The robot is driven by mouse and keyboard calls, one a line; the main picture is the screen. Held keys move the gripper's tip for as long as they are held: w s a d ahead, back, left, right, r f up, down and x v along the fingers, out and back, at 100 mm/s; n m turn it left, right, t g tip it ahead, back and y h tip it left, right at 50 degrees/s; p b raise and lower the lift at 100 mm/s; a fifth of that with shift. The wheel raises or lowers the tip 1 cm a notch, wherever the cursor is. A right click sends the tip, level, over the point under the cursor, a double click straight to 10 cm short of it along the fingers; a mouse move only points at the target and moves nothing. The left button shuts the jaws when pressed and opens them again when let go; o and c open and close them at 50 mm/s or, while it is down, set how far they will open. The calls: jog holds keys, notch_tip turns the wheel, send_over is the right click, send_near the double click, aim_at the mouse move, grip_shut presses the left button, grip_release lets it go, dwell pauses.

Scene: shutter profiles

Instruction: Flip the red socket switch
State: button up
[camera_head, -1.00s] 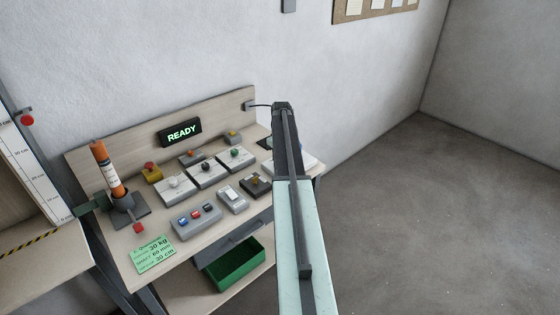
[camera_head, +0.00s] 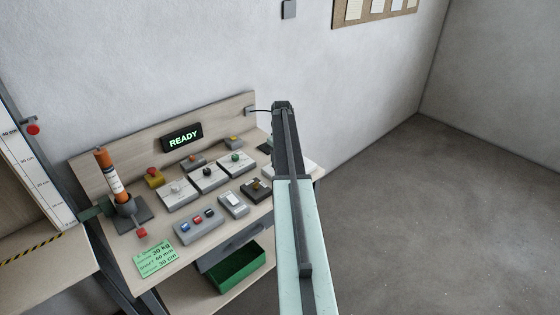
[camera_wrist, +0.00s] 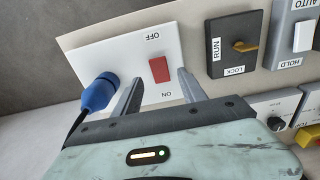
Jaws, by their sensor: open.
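The red socket switch (camera_wrist: 160,69) is a red rocker on a white socket plate (camera_wrist: 110,52) in the wrist view. OFF is printed near its upper end and ON near its lower end. A blue plug (camera_wrist: 99,93) with a dark cable sits in the socket to its left. My gripper (camera_wrist: 156,82) is open, with one finger at the left of the rocker and the other at its right. Whether a finger touches the rocker cannot be told. In the head view my arm hides the red switch; part of the white plate (camera_head: 300,168) shows beside it.
A black RUN/LOCK key switch (camera_wrist: 234,46) and a grey AUTO/HOLD switch (camera_wrist: 297,32) stand to the right in the wrist view. The bench (camera_head: 140,180) also holds several button boxes, a READY display (camera_head: 182,138) and an orange cylinder (camera_head: 110,172). Floor is free at right.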

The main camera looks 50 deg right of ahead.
notch_tip(320, 180, up, 4)
jog(key=p, duration=0.3)
jog(key=shift+r, duration=0.25)
jog(key=w+a+f+n+b, duration=0.1)
jog(key=w+a+n, duration=0.1)
jog(key=w+a, duration=0.7)
jog(key=s+a+n, duration=0.1)
jog(key=a, duration=1.1)
jog(key=s+a+f+n+b, duration=0.1)
jog(key=s+a, duration=0.1)
jog(key=a, duration=1.1)
jog(key=s+a+f+n+b, duration=0.1)
jog(key=a, duration=1.1)
jog(key=shift+s+a+f, duration=0.1)
jog(key=shift+s+a, duration=0.05)
jog(key=shift+s, duration=0.1)
jog(key=s+a+m, duration=0.4)
jog(key=s+a, duration=0.5)
jog(key=s, duration=0.3)
jog(key=shift+s+f, duration=0.15)
jog(key=shift+s, duration=0.2)
